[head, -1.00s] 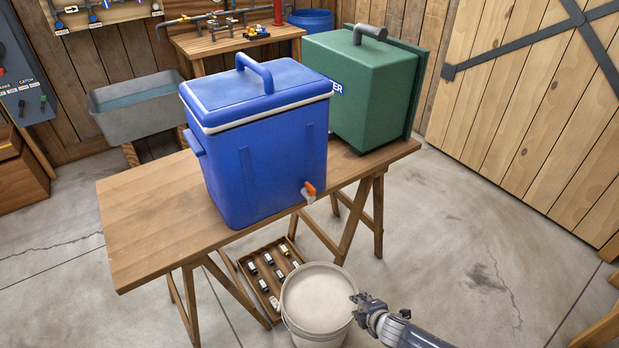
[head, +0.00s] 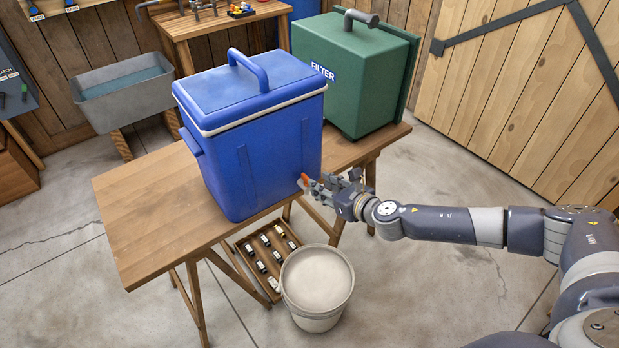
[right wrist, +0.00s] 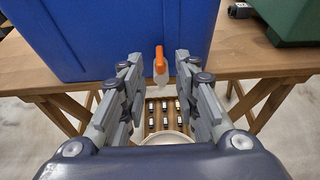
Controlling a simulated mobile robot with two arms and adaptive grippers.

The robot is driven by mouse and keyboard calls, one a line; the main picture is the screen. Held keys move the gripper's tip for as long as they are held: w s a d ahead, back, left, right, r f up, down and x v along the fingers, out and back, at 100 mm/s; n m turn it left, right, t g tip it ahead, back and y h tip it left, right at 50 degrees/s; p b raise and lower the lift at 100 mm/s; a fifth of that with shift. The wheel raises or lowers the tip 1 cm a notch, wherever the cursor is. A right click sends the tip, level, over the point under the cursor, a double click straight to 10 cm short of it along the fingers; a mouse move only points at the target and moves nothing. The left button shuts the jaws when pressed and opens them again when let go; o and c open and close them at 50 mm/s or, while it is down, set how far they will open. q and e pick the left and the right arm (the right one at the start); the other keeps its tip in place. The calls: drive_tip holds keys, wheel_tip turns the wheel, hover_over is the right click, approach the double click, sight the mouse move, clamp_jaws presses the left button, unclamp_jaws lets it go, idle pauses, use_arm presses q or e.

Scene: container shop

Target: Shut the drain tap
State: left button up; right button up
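The blue cooler (head: 250,150) stands upright on the wooden table with its lid on. Its drain tap (right wrist: 161,62) has an orange lever and a pale spout, low on the cooler's side. The lever (head: 305,180) also shows in the head view, with the spout partly hidden by my gripper. My right gripper (head: 335,186) is at the tap. In the right wrist view its two fingers (right wrist: 158,85) are apart, with the tap seen between and just beyond them. I cannot tell whether a finger touches the lever. My left gripper is not in view.
A white bucket (head: 316,280) stands on the floor below the tap. A wooden tray (head: 247,250) of small bottles lies beside it. The green filter box (head: 365,85) stands behind the cooler. The table's left part (head: 140,220) is clear.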

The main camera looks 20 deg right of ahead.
sight(308, 178)
drive_tip(key=shift+x, duration=3.55)
drive_tip(key=shift+c, duration=0.3)
clamp_jaws()
